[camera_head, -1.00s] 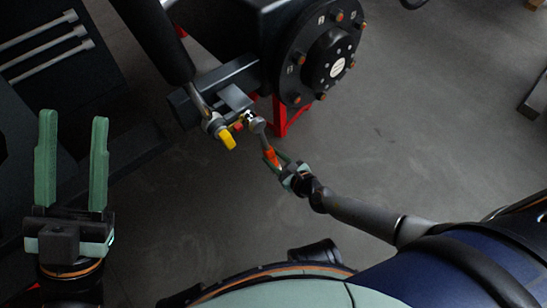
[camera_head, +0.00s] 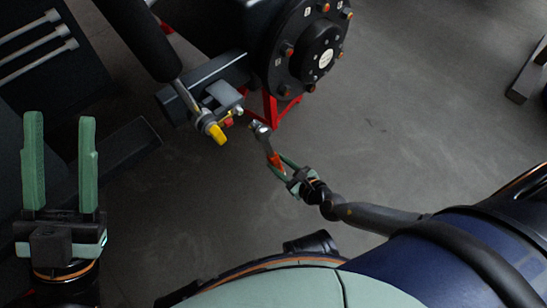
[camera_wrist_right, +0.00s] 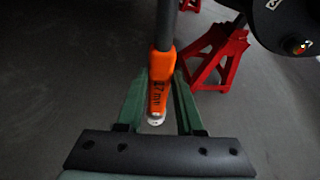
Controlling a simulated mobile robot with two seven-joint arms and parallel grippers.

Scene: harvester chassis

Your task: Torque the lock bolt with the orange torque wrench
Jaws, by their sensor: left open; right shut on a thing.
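The orange torque wrench (camera_head: 267,148) has a grey shaft and head and an orange grip. My right gripper (camera_head: 286,166) is shut on its orange grip. The wrench head (camera_head: 260,130) is apart from the yellow-tipped joint (camera_head: 217,134) at the rod end. A small bolt-like piece (camera_head: 238,111) shows beside that joint; I cannot tell surely that it is the lock bolt. My left gripper (camera_head: 60,160) is open and empty at the left.
A black hub (camera_head: 318,55) with orange-brown bolts stands behind on a red stand (camera_head: 272,108), which also shows in the right wrist view (camera_wrist_right: 217,58). A dark cylinder with a rod (camera_head: 150,40) leads to the joint.

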